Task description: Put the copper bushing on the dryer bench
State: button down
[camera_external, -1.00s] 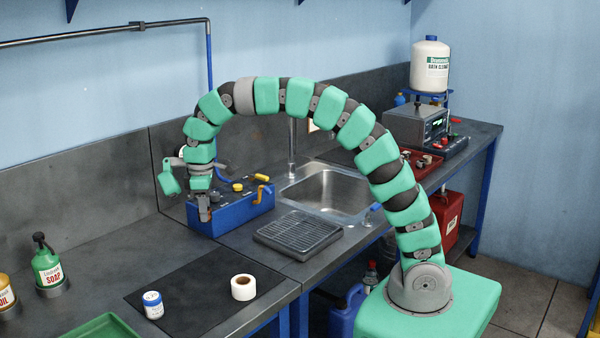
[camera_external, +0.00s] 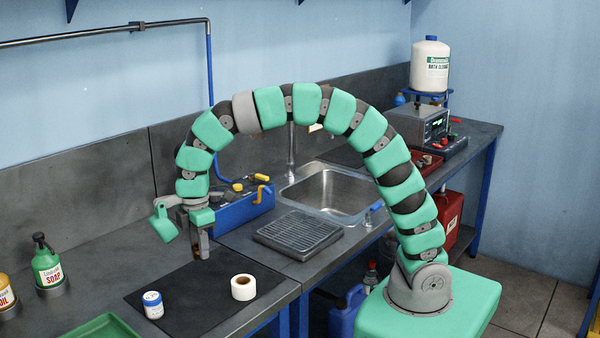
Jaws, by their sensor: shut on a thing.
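My gripper (camera_external: 201,250) points down above the far edge of the dark mat (camera_external: 190,315), in front of the blue box. It is shut on a small brownish piece, the copper bushing (camera_external: 197,253), of which only a little shows at the fingertips. It appears to be held just above the surface, but the exact gap cannot be told. No surface in view is labelled as the dryer bench.
A white tape roll (camera_external: 243,287) and a small white-and-blue tin (camera_external: 153,305) stand on the mat. A green soap bottle (camera_external: 47,267) is at left, a green tray (camera_external: 104,327) in front. A ridged black rack (camera_external: 298,235) and sink (camera_external: 328,190) lie right of the blue box (camera_external: 240,208).

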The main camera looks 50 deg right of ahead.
aim_at(205, 288)
notch_tip(205, 288, down, 9)
jog(key=shift+f, duration=0.1)
dwell(0.4)
jog(key=shift+f, duration=0.2)
jog(key=c, duration=1)
grip_release()
jog(key=r, duration=1.4)
jog(key=shift+w+d, duration=0.1)
jog(key=shift+w, duration=0.1)
